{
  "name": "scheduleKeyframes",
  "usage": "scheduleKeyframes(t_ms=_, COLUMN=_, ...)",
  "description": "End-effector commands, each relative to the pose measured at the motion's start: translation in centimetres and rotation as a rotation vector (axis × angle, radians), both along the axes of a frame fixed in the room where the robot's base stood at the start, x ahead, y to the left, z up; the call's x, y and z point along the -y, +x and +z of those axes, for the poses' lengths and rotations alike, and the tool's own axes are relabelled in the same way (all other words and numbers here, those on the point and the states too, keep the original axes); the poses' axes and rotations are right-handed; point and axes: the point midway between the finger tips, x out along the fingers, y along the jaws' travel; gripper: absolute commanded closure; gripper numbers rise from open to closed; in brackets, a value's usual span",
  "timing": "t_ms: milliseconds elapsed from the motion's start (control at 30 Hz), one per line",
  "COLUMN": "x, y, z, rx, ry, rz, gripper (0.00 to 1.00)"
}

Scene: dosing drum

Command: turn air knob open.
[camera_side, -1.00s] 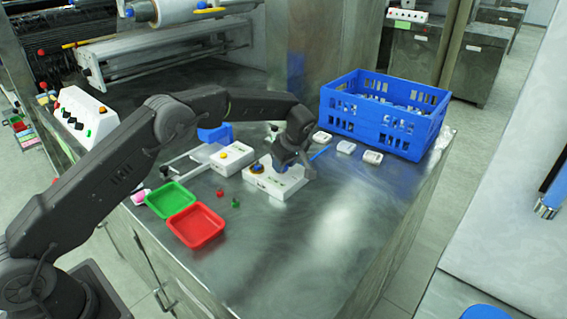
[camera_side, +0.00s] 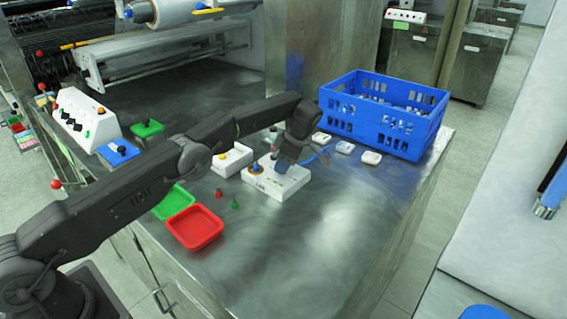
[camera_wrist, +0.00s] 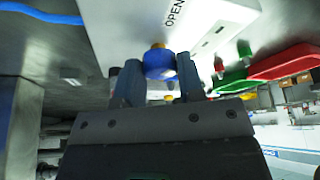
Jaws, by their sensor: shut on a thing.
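The white control box (camera_side: 275,184) lies on the steel table in the side view. An orange bit shows just behind the blue knob. The word OPEN (camera_wrist: 174,13) is printed on the white box; the knob's pointing direction is unclear.
A red tray (camera_side: 195,228) and green tray (camera_side: 172,201) lie left, with small red and green pegs (camera_side: 235,205) beside them. Another white box (camera_side: 232,160) stands behind. A blue crate (camera_side: 385,115) and several small white pieces (camera_side: 345,147) are at the back right. The table's front right is clear.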

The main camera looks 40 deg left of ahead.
Motion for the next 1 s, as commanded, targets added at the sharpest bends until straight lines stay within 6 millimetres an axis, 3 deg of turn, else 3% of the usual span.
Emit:
scheduleKeyframes(t_ms=633, x=0.16, y=-0.08, z=-0.15, rx=-0.006, ry=-0.004, rz=0.024, gripper=0.88)
scheduleKeyframes(t_ms=667, x=0.16, y=-0.08, z=-0.16, rx=-0.006, ry=-0.004, rz=0.024, gripper=0.62)
scheduleKeyframes(t_ms=900, x=0.08, y=-0.04, z=-0.09, rx=-0.004, ry=-0.002, rz=0.024, gripper=0.39)
scheduleKeyframes(t_ms=1000, x=0.05, y=-0.02, z=-0.06, rx=-0.003, ry=-0.001, rz=0.024, gripper=0.39)
